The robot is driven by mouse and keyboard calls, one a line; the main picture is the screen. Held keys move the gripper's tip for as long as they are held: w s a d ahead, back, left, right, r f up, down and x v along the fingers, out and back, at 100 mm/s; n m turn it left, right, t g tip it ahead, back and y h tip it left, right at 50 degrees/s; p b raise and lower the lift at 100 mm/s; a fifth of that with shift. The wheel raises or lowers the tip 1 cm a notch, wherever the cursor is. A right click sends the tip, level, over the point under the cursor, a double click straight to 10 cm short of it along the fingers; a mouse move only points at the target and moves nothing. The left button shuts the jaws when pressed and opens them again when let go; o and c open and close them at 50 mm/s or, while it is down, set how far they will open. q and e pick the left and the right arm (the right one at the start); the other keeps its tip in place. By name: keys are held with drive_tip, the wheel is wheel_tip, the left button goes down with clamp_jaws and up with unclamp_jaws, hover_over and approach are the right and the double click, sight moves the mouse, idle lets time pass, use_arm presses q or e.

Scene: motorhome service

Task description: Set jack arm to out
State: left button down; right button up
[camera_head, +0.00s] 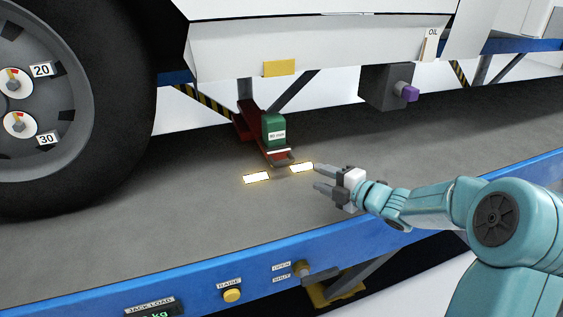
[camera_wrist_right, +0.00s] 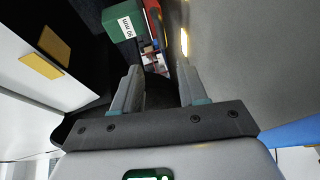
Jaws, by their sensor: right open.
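The red jack arm (camera_head: 250,128) reaches out from under the vehicle over the grey platform. A green block (camera_head: 273,128) with a white label sits on it, and a grey loop handle is at its near end. Two glowing white marks lie on the platform, one to each side of the arm's end. My right gripper (camera_head: 320,178) is open and empty, just right of the arm's end and apart from it. In the right wrist view the green block (camera_wrist_right: 123,20) and red arm (camera_wrist_right: 153,22) show beyond the open fingers (camera_wrist_right: 162,88). My left gripper is not in view.
A large wheel (camera_head: 50,100) stands at the left. A grey box with a purple knob (camera_head: 407,92) hangs under the body at the right. The platform's blue edge (camera_head: 200,295) carries a yellow button (camera_head: 232,295) and an open/shut valve handle (camera_head: 318,274). Bare platform lies in front of the arm.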

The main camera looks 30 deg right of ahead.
sight(286, 164)
drive_tip(key=p+x, duration=0.1)
drive_tip(key=x, duration=1.2)
drive_tip(key=shift+w+f+p, duration=0.3)
drive_tip(key=shift+w+p, duration=0.1)
drive_tip(key=shift+w+a, duration=0.1)
drive_tip(key=shift+w, duration=0.1)
clamp_jaws()
